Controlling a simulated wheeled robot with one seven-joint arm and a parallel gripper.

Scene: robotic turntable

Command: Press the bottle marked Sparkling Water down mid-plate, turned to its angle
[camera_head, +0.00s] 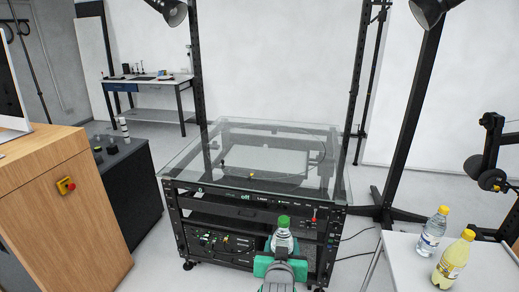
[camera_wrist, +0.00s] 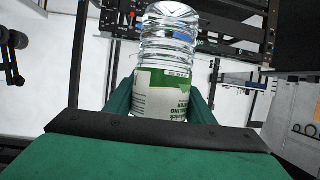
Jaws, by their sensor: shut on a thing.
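A clear bottle with a green cap (camera_head: 283,228) is held upright by my gripper (camera_head: 281,258) in front of the rack. In the wrist view my gripper (camera_wrist: 160,105) is shut around the bottle's label. That white and green label (camera_wrist: 165,95) carries upside-down print, too small to read fully. The glass-topped rack (camera_head: 190,156) stands behind my gripper, with a pale square area (camera_head: 265,160) showing mid-top. The bottle is in front of the rack and apart from the glass top.
A white table (camera_head: 405,262) at right bears a clear bottle with a yellow cap (camera_head: 431,232) and a yellow bottle (camera_head: 453,260). Dark posts rise at the rack's back corners. A wooden cabinet (camera_head: 65,215) stands at left. The glass top looks largely clear.

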